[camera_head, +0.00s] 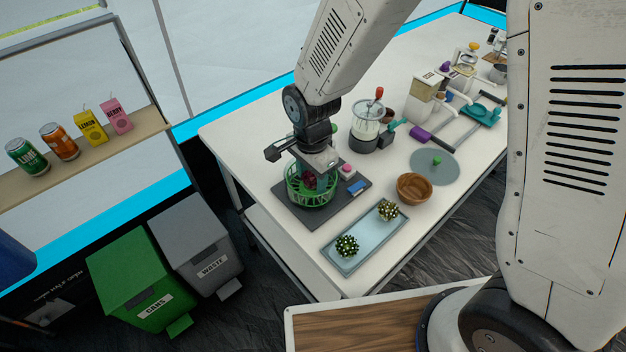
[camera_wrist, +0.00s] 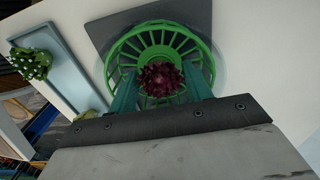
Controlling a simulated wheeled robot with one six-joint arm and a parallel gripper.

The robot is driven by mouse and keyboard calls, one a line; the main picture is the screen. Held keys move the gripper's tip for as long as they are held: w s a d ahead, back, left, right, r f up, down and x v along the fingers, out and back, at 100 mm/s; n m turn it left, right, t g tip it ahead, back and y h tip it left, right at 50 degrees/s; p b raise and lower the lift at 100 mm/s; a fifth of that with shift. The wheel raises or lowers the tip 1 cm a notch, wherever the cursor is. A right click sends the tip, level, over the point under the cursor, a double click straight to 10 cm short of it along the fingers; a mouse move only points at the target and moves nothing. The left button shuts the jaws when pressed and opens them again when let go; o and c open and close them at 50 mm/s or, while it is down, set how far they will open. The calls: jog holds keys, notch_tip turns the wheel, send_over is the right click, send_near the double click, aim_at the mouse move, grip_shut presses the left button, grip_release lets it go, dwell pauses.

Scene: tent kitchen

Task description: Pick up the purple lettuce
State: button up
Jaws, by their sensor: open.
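The purple lettuce (camera_wrist: 161,79) is a dark red-purple leafy head inside a green slatted basket (camera_wrist: 196,47). In the head view the lettuce (camera_head: 309,181) shows through the slats of the basket (camera_head: 312,200), which stands on a dark grey mat (camera_head: 343,203) on the white table. My gripper (camera_wrist: 160,88) is over the basket, pointing down into it. Its two teal fingers are apart, one on each side of the lettuce. I cannot tell whether they touch it. In the head view my gripper (camera_head: 316,166) hides part of the basket's top.
A pale blue tray (camera_head: 364,236) with two green spiky heads lies in front, near a wooden bowl (camera_head: 412,188). A glass jar (camera_head: 366,124) with a red-handled tool stands behind. A small pink item (camera_head: 347,170) and a blue item (camera_head: 357,187) sit on the mat.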

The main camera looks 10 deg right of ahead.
aim_at(312, 176)
jog(key=c, duration=0.5)
jog(key=shift+r, duration=4.5)
jog(key=shift+c, duration=0.2)
